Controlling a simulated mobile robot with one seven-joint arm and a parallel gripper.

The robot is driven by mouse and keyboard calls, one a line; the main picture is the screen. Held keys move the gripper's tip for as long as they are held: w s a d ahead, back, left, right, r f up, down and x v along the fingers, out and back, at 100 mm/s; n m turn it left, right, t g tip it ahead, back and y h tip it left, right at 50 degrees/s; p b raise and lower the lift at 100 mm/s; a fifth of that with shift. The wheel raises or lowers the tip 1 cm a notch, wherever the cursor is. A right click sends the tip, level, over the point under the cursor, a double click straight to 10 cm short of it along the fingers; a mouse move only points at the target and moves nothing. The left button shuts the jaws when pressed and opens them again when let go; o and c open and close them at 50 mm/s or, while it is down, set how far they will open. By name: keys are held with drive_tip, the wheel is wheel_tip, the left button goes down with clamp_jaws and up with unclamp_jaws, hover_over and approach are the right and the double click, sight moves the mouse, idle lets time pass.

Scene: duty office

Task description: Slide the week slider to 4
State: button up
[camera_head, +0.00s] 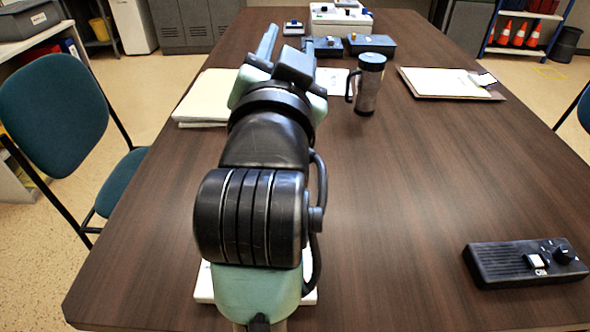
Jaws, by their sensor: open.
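I cannot make out a week slider or its numbers in this view. Several small devices stand at the far end of the dark table (400,190). They include a blue-grey box (372,46), a white case (341,22) and a small device (293,28). Another blue-grey device (326,47) is partly hidden by my gripper. My gripper (287,42) is open, points away over the table and appears in front of these devices. My arm hides the table's middle left. I see nothing held between the fingers.
A travel mug (370,82) stands right of my gripper. A clipboard with paper (450,83) lies farther right, and papers (208,98) lie left. A black control box (525,262) with a knob and switch is near right. The right middle of the table is clear.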

drive_tip(key=a+f+m+g+h+p, duration=0.1)
drive_tip(key=a+f+m+g+p, duration=0.15)
drive_tip(key=f+g+p, duration=0.3)
drive_tip(key=a+f+m+g+p, duration=0.1)
drive_tip(key=f+m+g+p, duration=0.2)
drive_tip(key=f+g+p, duration=0.3)
drive_tip(key=s+f+m+g+h+p, duration=0.1)
drive_tip(key=s+f+m+g+p, duration=0.25)
drive_tip(key=s+p, duration=0.3)
drive_tip(key=s+f+m+g+h+p, duration=0.2)
drive_tip(key=s+m+g+p, duration=0.15)
drive_tip(key=s+p, duration=0.3)
drive_tip(key=shift+n+g, duration=0.25)
drive_tip(key=shift+g, duration=0.1)
drive_tip(key=b+x, duration=0.6)
drive_tip(key=b, duration=0.1)
drive_tip(key=a+b+x, duration=0.1)
drive_tip(key=b+x, duration=0.2)
drive_tip(key=shift+d+f, duration=0.15)
drive_tip(key=shift+f, duration=0.2)
drive_tip(key=shift+d+f+y, duration=0.15)
drive_tip(key=shift+d+f, duration=0.15)
drive_tip(key=shift+f, duration=0.25)
drive_tip(key=shift+d+f+y, duration=0.15)
drive_tip(key=shift+d+f, duration=0.15)
drive_tip(key=shift+f, duration=0.25)
clamp_jaws()
